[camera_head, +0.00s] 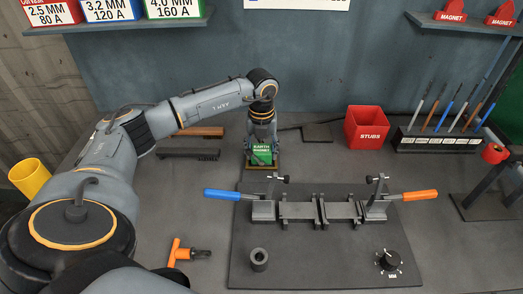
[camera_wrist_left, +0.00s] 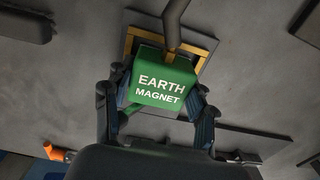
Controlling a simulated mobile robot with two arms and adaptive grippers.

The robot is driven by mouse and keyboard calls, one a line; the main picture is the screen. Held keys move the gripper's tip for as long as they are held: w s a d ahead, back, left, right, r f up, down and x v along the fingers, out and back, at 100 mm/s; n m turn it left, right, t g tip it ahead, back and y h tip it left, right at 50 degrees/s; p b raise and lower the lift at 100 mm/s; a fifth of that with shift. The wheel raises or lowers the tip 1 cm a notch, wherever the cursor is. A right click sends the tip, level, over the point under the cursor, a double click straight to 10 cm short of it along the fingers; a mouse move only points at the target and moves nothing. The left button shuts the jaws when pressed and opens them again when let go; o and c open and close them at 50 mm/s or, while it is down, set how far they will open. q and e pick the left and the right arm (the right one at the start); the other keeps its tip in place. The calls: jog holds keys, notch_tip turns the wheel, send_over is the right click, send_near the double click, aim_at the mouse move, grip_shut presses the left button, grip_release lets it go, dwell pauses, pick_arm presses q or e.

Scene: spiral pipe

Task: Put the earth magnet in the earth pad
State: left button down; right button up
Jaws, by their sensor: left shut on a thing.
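The earth magnet (camera_head: 262,155) is a green block with white lettering, with a dark cable at its far side. My left gripper (camera_head: 262,140) points down and is shut on it; in the left wrist view the fingers stand on both sides of the earth magnet (camera_wrist_left: 160,82). The earth pad (camera_wrist_left: 203,44), a dark square with a yellow-orange border, lies under and behind the magnet. The magnet is over the pad; whether it touches the pad I cannot tell. My right gripper is not in view.
A dark fixture plate (camera_head: 300,265) with blue-handled and orange-handled clamps lies in front of the magnet. A red STUBS box (camera_head: 366,128) and a rod rack (camera_head: 438,141) stand at right. Brushes (camera_head: 188,154) lie left of the magnet.

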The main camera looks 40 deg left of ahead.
aim_at(262, 149)
pick_arm(q)
jog(key=c, duration=0.9)
grip_release()
jog(key=shift+f, duration=0.15)
jog(key=o, duration=0.5)
jog(key=shift+c, duration=0.2)
jog(key=shift+r, duration=0.3)
notch_tip(262, 149, up, 10)
jog(key=shift+r+b, duration=0.25)
jog(key=shift+b, duration=0.7)
jog(key=shift+r, duration=0.7)
